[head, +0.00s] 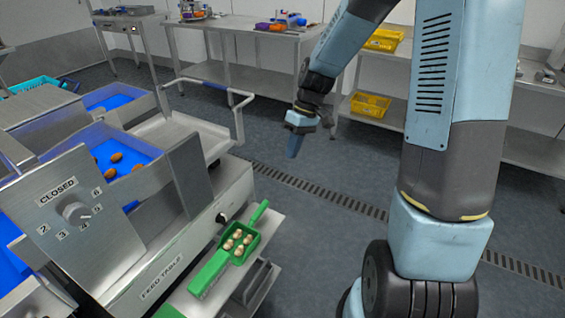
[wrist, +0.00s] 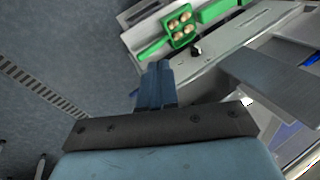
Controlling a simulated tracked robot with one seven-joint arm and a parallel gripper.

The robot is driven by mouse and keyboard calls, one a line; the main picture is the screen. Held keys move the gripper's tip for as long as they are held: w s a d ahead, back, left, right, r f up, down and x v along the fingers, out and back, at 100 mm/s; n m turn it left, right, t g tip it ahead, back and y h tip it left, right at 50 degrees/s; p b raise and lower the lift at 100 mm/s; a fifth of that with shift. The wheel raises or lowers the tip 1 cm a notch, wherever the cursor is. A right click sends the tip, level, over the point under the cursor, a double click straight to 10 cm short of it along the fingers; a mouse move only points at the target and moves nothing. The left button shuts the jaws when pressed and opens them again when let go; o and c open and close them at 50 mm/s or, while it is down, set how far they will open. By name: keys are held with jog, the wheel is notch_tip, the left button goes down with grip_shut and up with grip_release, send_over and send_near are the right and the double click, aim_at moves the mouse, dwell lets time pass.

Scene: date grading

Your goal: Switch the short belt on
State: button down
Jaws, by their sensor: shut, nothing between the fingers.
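The feed table (head: 180,262) stands at left in the head view, with blue belt surfaces (head: 138,152) above it carrying a few brown dates. A small black rotary knob (head: 221,218) sits on its side face; it also shows in the wrist view (wrist: 196,50). I cannot read which way it is turned, and no label for the short belt is legible. My gripper (head: 292,152) hangs over the floor, right of the table and apart from it. In the wrist view its fingers (wrist: 157,68) are together and empty, pointing toward the table's edge left of the knob.
A grey dial (head: 75,212) marked CLOSED and numbers is on a tilted metal plate. A green scoop (head: 232,245) with several pale dates lies on a ledge below the knob. A white cart rail (head: 238,122) stands behind. The floor (head: 330,235) between table and arm is clear.

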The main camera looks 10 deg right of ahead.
jog(key=s+d+r+m+t+h, duration=0.1)
jog(key=s+d+r+m+t, duration=0.2)
jog(key=s+r, duration=0.7)
jog(key=s+d+r+m+t+h, duration=0.2)
jog(key=s+d+r+m+t, duration=0.2)
jog(key=s+r, duration=0.7)
jog(key=shift+d+r+t+h, duration=0.3)
jog(key=shift+d+r+t, duration=0.2)
jog(key=shift+d+r, duration=0.65)
jog(key=shift+s+d+f, duration=0.15)
jog(key=shift+d+f, duration=0.05)
jog(key=shift+f, duration=0.1)
